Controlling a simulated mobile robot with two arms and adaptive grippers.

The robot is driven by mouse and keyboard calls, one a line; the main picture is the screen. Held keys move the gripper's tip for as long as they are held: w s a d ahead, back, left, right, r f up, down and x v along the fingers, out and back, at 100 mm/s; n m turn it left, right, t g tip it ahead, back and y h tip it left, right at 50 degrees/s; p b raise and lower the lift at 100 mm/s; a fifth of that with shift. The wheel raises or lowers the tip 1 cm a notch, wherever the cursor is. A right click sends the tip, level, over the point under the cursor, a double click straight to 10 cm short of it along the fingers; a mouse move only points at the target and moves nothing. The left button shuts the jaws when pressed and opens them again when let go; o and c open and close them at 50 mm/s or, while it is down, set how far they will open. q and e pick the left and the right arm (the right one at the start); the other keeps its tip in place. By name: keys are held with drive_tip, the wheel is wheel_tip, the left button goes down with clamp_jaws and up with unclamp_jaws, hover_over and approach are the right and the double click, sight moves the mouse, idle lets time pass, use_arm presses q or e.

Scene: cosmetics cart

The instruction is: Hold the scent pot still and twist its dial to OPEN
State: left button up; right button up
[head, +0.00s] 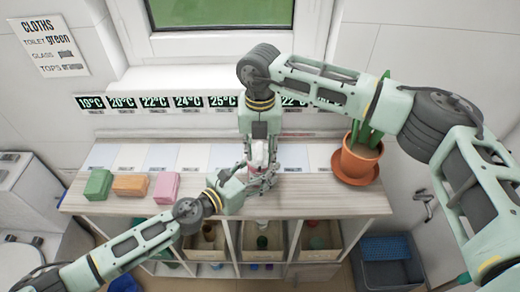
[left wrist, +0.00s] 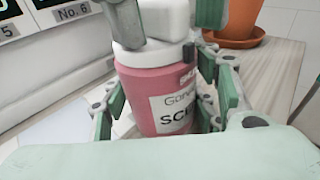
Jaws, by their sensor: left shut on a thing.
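The scent pot (left wrist: 160,95) is pink with a white label and a white dial (left wrist: 165,18) on top. It stands upright over the wooden counter, and in the head view only a small part of the pot (head: 259,155) shows between my grippers. My left gripper (head: 262,180) is shut on the pot's body, with a finger on each side in the left wrist view. My right gripper (head: 259,142) reaches down from above. Its fingers flank the dial closely; I cannot tell whether they press on it. The dial's marking is hidden.
A potted plant in a terracotta pot (head: 360,158) stands right of the grippers on the counter (head: 330,203). Green (head: 98,184), orange (head: 130,186) and pink (head: 166,187) blocks lie at left. Temperature signs line the back ledge. Bins with items sit below.

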clamp_jaws()
drive_tip(key=shift+n, duration=0.3)
drive_tip(key=n, duration=0.3)
drive_tip(key=shift+d+n, duration=0.15)
drive_tip(key=shift+n, duration=0.25)
drive_tip(key=n, duration=0.4)
drive_tip(key=shift+w+d+n, duration=0.15)
drive_tip(key=shift+n, duration=0.15)
drive_tip(key=n, duration=0.3)
drive_tip(key=shift+w+d+n, duration=0.1)
drive_tip(key=shift+n, duration=0.2)
drive_tip(key=shift+w+n, duration=0.2)
drive_tip(key=shift+n, duration=1.9)
drive_tip(key=shift+d, duration=0.1)
drive_tip(key=shift+o, duration=0.6)
unclamp_jaws()
